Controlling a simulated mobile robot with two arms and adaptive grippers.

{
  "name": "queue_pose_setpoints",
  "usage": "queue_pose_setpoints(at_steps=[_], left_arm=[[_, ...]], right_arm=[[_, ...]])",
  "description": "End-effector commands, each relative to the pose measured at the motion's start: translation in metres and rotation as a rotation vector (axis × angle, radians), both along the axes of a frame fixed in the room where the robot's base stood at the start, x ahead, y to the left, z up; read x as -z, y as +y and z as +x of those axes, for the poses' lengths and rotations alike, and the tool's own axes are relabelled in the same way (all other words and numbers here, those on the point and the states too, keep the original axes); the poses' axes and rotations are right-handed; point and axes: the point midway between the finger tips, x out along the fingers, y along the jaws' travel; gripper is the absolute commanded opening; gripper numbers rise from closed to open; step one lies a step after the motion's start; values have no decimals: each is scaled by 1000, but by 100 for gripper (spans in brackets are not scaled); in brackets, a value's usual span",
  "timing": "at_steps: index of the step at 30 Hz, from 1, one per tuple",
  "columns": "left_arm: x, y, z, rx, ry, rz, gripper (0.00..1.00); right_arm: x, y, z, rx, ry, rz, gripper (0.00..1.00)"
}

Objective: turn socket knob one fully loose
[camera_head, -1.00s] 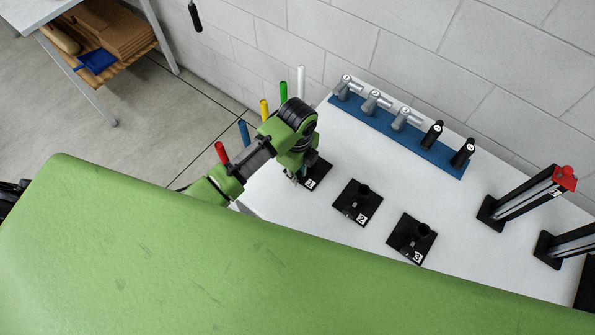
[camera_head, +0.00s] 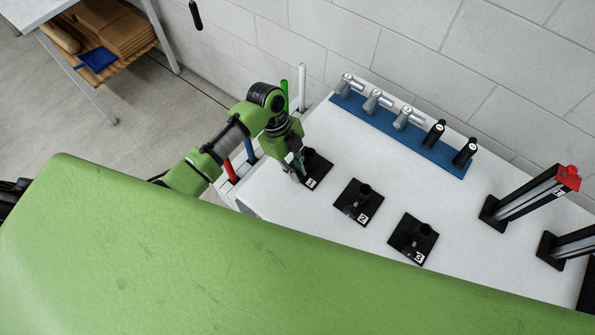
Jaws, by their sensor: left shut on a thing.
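Socket one is a black square base (camera_head: 318,183) with a short upright tube, marked 1, on the left part of the white table. My left gripper (camera_head: 298,174) points down at the near left side of this socket. It is shut at the place of the knob on the socket's side. The knob itself is hidden by the fingers, so its turn cannot be seen. Socket two (camera_head: 370,213) and socket three (camera_head: 405,247) stand to the right on the same kind of black base, untouched. My right gripper is not in view.
A blue rack (camera_head: 395,131) with several grey and black tools lies along the back of the white table (camera_head: 460,215). Black posts (camera_head: 527,200), one with a red top, stand at the right. Coloured rods (camera_head: 301,85) stand at the left, behind my arm.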

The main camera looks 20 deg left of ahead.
Motion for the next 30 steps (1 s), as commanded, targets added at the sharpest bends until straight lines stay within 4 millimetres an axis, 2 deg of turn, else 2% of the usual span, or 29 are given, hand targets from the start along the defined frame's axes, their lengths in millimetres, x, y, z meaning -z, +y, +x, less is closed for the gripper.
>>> queue_pose_setpoints(at_steps=[8,24,30], left_arm=[[9,7,5,-5,86,-248,0],[14,11,7,-2,246,-702,0],[13,12,6,-1,286,-811,0]], right_arm=[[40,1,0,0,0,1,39],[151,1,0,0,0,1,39],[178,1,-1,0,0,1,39]])
